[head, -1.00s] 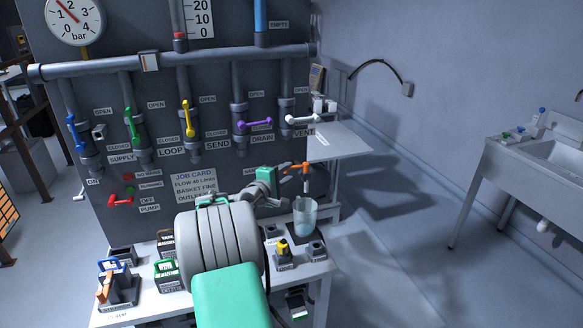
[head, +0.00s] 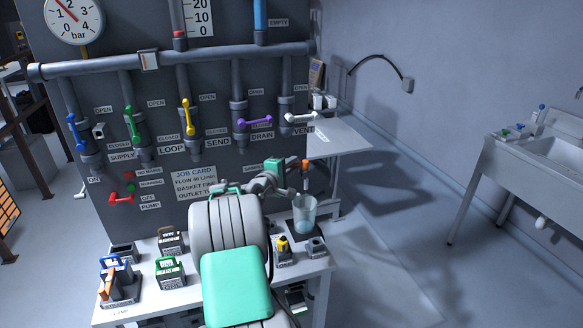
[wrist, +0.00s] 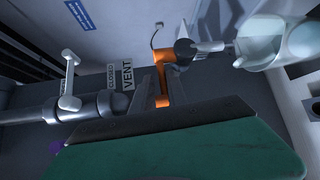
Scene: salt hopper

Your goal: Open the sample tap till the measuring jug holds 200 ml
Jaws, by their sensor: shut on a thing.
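The sample tap has an orange handle (head: 305,163) and stands above the right end of the bench. In the wrist view its orange lever (wrist: 169,78) lies at my fingertips, and its grey body (wrist: 195,48) is beside it. My gripper (head: 291,192) is shut on the lever; in the wrist view the narrow fingers (wrist: 154,88) meet it. The clear measuring jug (head: 305,214) stands upright below the tap with pale blue liquid in its lower part. It also shows in the wrist view (wrist: 262,50). I cannot read its scale or make out a stream.
The vent valve's white handle (head: 300,118) is left of the side shelf (head: 340,137). A yellow-topped block (head: 283,250) and a grey one (head: 315,247) sit in front of the jug. Green and blue tagged items stand at the bench's left. The floor to the right is clear.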

